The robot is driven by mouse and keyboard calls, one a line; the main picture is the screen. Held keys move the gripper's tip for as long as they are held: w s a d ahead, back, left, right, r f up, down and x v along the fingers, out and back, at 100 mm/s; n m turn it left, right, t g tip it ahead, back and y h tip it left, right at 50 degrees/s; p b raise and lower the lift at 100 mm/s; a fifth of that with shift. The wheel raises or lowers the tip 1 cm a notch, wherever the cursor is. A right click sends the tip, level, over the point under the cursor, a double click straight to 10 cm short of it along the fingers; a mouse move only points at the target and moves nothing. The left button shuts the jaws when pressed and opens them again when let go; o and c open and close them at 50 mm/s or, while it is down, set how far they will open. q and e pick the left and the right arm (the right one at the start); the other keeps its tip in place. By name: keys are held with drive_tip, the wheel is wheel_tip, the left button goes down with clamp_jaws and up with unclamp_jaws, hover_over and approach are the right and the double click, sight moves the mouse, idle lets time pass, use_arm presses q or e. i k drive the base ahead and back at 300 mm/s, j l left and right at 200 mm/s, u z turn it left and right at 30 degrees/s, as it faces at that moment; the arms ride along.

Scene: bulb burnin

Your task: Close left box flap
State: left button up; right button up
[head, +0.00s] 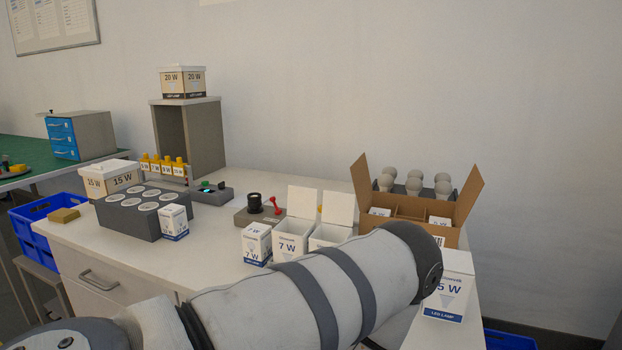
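An open brown cardboard box (461,212) stands at the right end of the white bench, with dividers and small white cartons inside. Its left flap (360,180) stands up, leaning outward to the left. Its right flap (469,194) also stands up, leaning outward to the right. My arm, a thick grey link with dark bands, comes in from the lower left and crosses in front of the box, hiding its lower left part. Neither of my grippers shows in the head view.
Several pale bulbs (414,185) stand in a dark holder behind the box. Two white cartons with raised lids (319,205) are left of it, beside a closed carton (257,242). A larger white carton (452,287) stands in front. A grey bulb rack (128,217) is farther left.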

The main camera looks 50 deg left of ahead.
sight(360, 171)
drive_tip(key=k+j+u, duration=0.1)
drive_tip(key=j, duration=0.25)
drive_tip(key=k+j+u, duration=0.1)
drive_tip(key=k+j, duration=0.2)
drive_tip(key=k+j+u, duration=0.15)
drive_tip(key=j, duration=0.3)
drive_tip(key=k+j+u, duration=0.1)
drive_tip(key=j, duration=0.3)
drive_tip(key=k+j+u, duration=0.1)
drive_tip(key=j, duration=0.35)
drive_tip(key=i+j+z, duration=0.2)
drive_tip(key=i, duration=0.3)
